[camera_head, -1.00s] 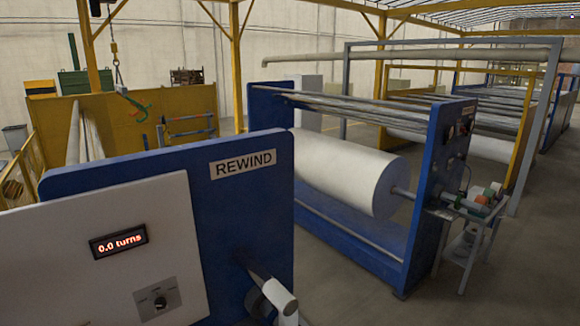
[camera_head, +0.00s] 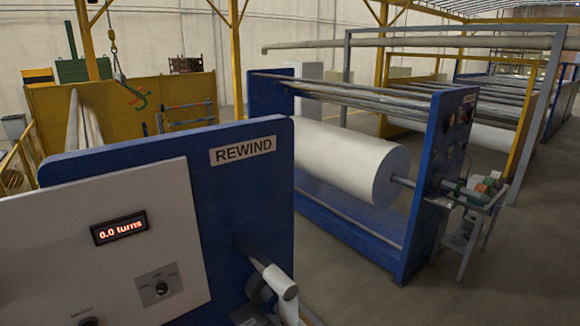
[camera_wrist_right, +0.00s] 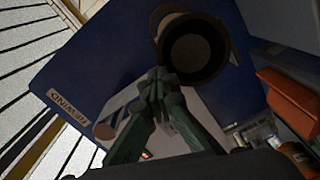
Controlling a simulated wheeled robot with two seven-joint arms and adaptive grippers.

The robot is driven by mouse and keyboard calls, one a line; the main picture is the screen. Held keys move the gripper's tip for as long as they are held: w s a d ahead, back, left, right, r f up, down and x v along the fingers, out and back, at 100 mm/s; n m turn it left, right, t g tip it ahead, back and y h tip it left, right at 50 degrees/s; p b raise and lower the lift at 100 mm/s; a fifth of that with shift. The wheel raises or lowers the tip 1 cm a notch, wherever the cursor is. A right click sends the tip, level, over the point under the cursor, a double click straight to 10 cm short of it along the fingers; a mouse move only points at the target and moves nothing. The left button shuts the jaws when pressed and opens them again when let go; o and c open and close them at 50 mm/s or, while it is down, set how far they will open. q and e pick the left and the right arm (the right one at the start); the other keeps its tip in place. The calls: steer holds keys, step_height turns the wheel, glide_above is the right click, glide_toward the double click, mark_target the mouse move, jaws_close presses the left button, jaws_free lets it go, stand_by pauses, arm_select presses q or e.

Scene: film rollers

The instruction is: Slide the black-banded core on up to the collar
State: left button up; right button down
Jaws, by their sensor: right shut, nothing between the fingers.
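In the right wrist view my right gripper (camera_wrist_right: 158,85) shows dark green fingers, closed together with nothing between them. Just beyond the fingertips is a dark, hollow round end (camera_wrist_right: 195,50) with a brownish rim, in front of the blue panel; it may be the black-banded core, but I cannot tell for sure. A pale cylinder with a brown end (camera_wrist_right: 106,130) lies left of the fingers. In the head view a white cylinder (camera_head: 280,283) sticks out from the rewind machine's blue plate (camera_head: 240,200). The collar cannot be made out. My left gripper is not in view.
The rewind machine's white panel (camera_head: 90,240) carries a display (camera_head: 119,228) reading 0.0 turns. A large white roll (camera_head: 345,160) hangs in the blue frame behind. An orange bin (camera_wrist_right: 290,97) is at the right of the wrist view. Floor is open at the lower right.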

steer(key=shift+w+a, duration=0.2)
steer(key=shift+w, duration=0.1)
stand_by(0.4)
steer(key=shift+w+a, duration=0.2)
steer(key=shift+w, duration=0.05)
steer(key=shift+b+x, duration=0.5)
steer(key=shift+x, duration=0.3)
stand_by(0.6)
steer(key=shift+w+a, duration=0.3)
steer(key=shift+w, duration=0.05)
stand_by(0.5)
steer(key=shift+w+a+b, duration=0.35)
steer(key=shift+w+b, duration=0.05)
steer(key=shift+w, duration=0.05)
steer(key=shift+w+a, duration=0.2)
stand_by(0.3)
steer(key=shift+w+a+r, duration=0.1)
steer(key=shift+a+r, duration=0.05)
stand_by(0.4)
